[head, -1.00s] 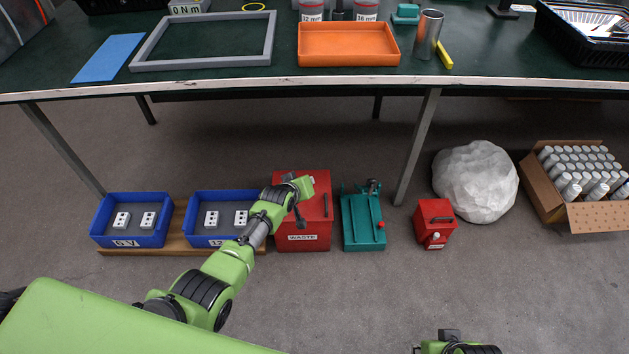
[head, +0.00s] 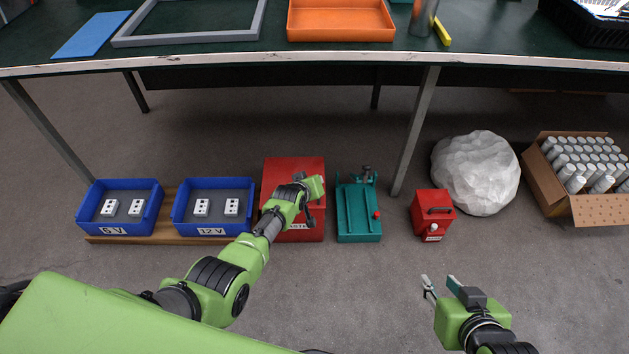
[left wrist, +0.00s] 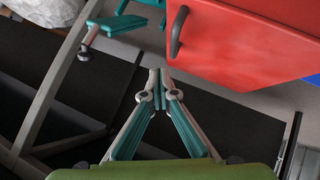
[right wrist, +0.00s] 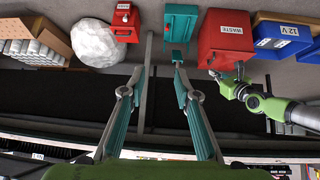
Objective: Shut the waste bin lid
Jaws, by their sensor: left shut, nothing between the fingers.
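The red waste bin (head: 290,168) stands on the floor under the table's front edge. My left forearm and wrist cover part of its top and front. In the left wrist view a large red panel of the bin (left wrist: 245,50) with a dark handle (left wrist: 178,32) fills the upper right.
Blue boxes (head: 119,180) stand left of the bin. A teal case (head: 358,215) is close on its right, then a small red box (head: 432,205), a white bundle (head: 475,170) and a carton of cans (head: 590,210). A table leg (head: 415,130) rises behind. The front floor is fairly clear.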

